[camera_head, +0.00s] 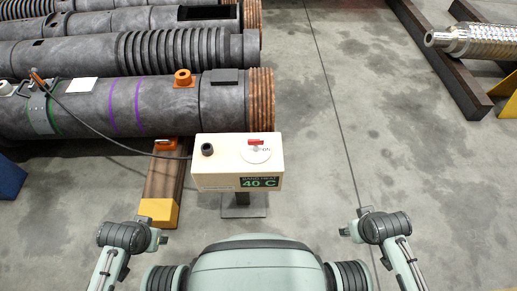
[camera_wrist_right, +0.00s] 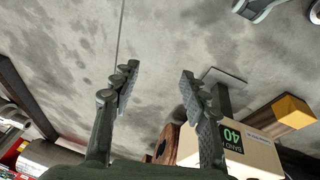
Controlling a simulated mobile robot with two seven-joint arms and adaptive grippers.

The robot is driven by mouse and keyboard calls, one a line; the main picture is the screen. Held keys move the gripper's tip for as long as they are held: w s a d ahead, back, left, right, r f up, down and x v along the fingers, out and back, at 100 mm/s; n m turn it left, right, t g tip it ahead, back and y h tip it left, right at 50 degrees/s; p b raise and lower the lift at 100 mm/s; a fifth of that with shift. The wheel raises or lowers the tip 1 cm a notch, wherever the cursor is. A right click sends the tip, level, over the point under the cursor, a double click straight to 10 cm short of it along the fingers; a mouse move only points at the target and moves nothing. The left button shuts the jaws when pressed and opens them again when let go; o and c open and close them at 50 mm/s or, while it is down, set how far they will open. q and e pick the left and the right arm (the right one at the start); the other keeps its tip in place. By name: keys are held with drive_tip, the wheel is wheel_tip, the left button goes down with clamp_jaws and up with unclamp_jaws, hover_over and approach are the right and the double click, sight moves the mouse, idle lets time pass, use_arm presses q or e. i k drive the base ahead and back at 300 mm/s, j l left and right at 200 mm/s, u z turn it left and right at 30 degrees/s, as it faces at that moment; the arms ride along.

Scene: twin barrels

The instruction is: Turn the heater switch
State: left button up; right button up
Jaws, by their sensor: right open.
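The heater box (camera_head: 238,168) is a cream box on a dark stand, with a green "40 C" display on its front. Its red switch handle (camera_head: 255,142) sits on a white round dial on top. The box also shows in the right wrist view (camera_wrist_right: 258,155) at the lower right, but the switch cannot be made out there. My left gripper (camera_head: 155,229) is empty, its fingers apart, left of the box and nearer to me. My right gripper (camera_head: 356,222) is empty, right of the box and apart from it; its open fingers show in the wrist view (camera_wrist_right: 158,88).
Large grey barrels (camera_head: 150,104) lie behind and left of the box. A black cable (camera_head: 100,132) runs from the nearest barrel to the box. A yellow-ended beam (camera_head: 160,205) lies left of the stand.

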sight(256, 142)
drive_tip(key=k+j+z, duration=0.1)
drive_tip(key=z, duration=0.25)
drive_tip(key=k+j+z, duration=0.1)
drive_tip(key=z, duration=0.25)
drive_tip(key=k+z, duration=0.35)
drive_tip(key=i, duration=0.1)
